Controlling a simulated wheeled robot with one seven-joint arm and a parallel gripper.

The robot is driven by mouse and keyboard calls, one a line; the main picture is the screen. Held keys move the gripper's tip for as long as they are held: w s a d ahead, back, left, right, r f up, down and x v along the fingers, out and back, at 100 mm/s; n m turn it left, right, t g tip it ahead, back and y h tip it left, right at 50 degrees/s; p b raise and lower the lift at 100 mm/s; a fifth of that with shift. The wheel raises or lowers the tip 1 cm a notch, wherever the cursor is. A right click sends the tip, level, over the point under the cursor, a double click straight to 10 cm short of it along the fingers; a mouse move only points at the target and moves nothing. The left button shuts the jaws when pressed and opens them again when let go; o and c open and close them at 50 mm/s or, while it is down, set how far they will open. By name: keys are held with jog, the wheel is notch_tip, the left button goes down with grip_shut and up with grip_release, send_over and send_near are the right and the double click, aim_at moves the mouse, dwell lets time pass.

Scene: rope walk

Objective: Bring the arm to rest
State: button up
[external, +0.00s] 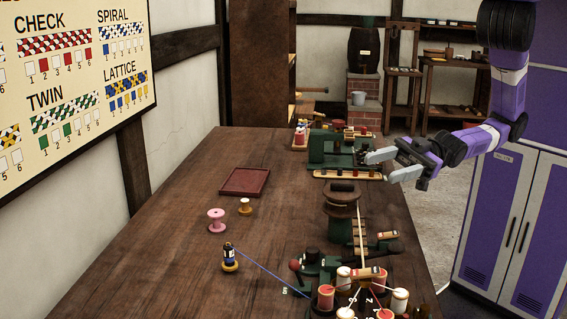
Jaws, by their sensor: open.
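My purple and white arm (505,95) comes in from the upper right and reaches left toward the long wooden table. My gripper (380,165) is at its end, with its two light grey fingers apart and pointing left. It is empty. It hangs above the table's right edge, in front of the green device (330,149) and close to the light wooden strip with small pegs (346,174). I cannot tell how high it is above the strip.
On the table (150,222) are a red tray (245,182), a pink spool (216,220), a small wooden spool (245,206), and a dark bobbin (229,258) with blue thread leading to a cluster of spools (355,291). A dark wooden drum (341,199) stands near the gripper. The left tabletop is clear.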

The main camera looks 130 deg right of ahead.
jog(key=s+a+f+m+g, duration=0.1)
jog(key=s+a+f+g, duration=0.1)
jog(key=s, duration=0.7)
jog(key=s+a+f+m+g, duration=0.1)
jog(key=s+a+f+g, duration=0.1)
jog(key=s+a, duration=0.3)
jog(key=s+f, duration=0.1)
jog(key=s, duration=0.3)
jog(key=shift+f+m+y+b, duration=0.25)
jog(key=shift+m+y+b, duration=0.05)
jog(key=shift+b, duration=0.05)
